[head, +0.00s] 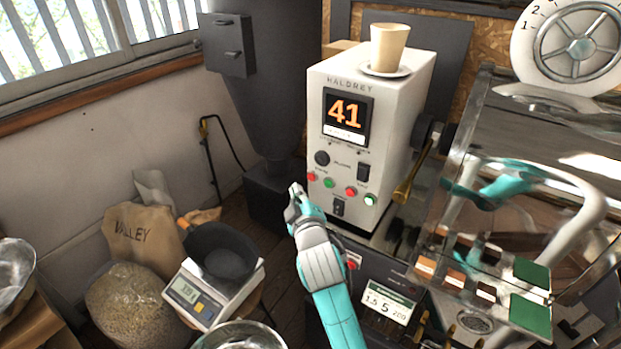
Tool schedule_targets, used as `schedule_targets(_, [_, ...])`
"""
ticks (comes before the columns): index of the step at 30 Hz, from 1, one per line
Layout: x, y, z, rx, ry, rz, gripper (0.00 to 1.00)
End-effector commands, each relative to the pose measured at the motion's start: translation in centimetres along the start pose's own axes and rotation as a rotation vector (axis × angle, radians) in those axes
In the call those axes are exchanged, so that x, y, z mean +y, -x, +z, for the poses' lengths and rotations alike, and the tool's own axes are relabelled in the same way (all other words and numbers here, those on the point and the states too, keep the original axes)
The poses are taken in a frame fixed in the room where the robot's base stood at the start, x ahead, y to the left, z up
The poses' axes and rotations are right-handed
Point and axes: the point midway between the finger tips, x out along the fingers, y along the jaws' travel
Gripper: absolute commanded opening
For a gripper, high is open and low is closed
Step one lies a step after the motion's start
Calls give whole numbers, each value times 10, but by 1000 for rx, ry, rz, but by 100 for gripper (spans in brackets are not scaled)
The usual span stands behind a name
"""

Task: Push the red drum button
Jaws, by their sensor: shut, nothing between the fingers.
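The white control box (345,140) marked HALDREY stands behind my gripper, its display reading 41. Its lower face has a left red button (311,177), a green button (329,183), a right red button (351,191) and another green button (370,199). Their small labels are too blurred to read, so I cannot tell which red one is the drum's. My gripper (294,190) is shut and empty, its tips just left of and below the left red button in the picture. I see no clear contact. Another red knob (351,265) shows beside my arm, partly hidden.
A cup (388,48) on a saucer stands on the box. A scale (213,292) with a black pan, a VALLEY sack (146,236) and a bag of beans (133,305) are at left. A glossy roaster with colour swatches (455,275) crowds the right.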

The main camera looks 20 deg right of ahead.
Motion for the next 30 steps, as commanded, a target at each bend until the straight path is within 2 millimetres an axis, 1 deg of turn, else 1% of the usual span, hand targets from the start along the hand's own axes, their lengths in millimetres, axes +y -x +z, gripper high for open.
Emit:
schedule_targets(3, [-6, 7, -6, 2, 0, -2, 0])
schedule_targets(9, [-11, 15, -11, 2, 0, 0, 0])
schedule_targets(30, [-11, 15, -11, 1, 0, 0, 0])
